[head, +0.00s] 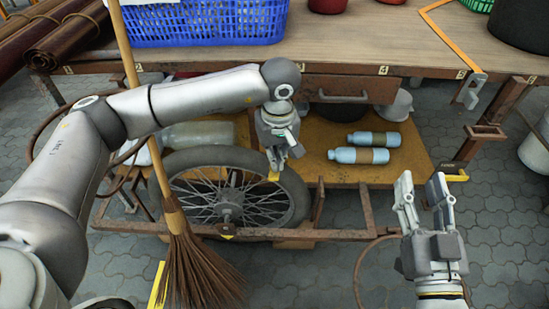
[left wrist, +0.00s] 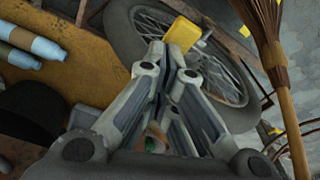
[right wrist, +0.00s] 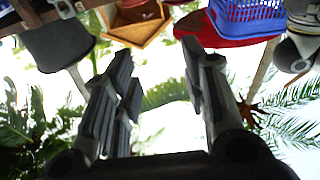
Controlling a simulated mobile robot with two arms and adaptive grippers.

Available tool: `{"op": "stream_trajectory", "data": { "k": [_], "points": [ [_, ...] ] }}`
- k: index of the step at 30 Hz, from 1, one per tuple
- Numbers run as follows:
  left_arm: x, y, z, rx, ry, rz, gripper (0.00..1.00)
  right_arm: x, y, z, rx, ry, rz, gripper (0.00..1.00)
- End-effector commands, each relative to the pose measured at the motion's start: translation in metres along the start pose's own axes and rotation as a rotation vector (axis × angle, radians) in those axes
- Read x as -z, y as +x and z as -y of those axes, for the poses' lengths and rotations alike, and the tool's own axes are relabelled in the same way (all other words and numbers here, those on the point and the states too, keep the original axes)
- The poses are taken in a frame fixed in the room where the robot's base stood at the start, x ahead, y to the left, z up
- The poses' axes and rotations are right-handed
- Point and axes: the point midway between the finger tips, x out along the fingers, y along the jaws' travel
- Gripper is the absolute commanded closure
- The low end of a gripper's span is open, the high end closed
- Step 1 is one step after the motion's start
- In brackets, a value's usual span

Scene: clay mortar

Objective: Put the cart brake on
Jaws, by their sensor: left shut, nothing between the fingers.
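The cart (head: 300,234) has a rusty metal frame and a spoked wheel (head: 190,190) with a dark tyre. A small yellow piece (head: 273,176), possibly the brake handle, sits at the wheel's upper right edge. The yellow piece also shows in the left wrist view (left wrist: 183,34), just beyond my fingertips. My left gripper (head: 284,160) is shut and empty, pointing down right by this piece; I cannot tell if they touch. My right gripper (head: 421,183) is open and empty, to the right of the cart frame. It also shows open in the right wrist view (right wrist: 158,62).
A broom (head: 190,260) leans in front of the wheel's left side. Two blue bottles (head: 360,156) lie on the wooden shelf right of the wheel. A blue basket (head: 200,22) stands on the top. Paved floor (head: 500,250) is free at the right.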

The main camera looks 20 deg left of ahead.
Motion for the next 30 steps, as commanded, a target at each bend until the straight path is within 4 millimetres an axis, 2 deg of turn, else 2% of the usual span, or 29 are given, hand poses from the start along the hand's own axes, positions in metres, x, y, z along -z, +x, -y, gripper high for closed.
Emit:
{"op": "stream_trajectory", "data": {
  "k": [16, 26, 30],
  "points": [
    [-0.002, 0.019, 0.0, 0.001, -0.001, 0.0, 1.0, 0.06, -0.009, 0.008, 0.018, 0.012, -0.344, 0.6],
    [-0.002, 0.019, 0.0, 0.001, 0.0, 0.0, 1.0, 0.065, -0.01, 0.008, 0.018, 0.013, -0.366, 0.6],
    [-0.015, 0.011, 0.0, 0.0, 0.004, 0.0, 1.0, 0.054, -0.005, 0.007, 0.015, 0.01, -0.296, 0.6]
  ]
}}
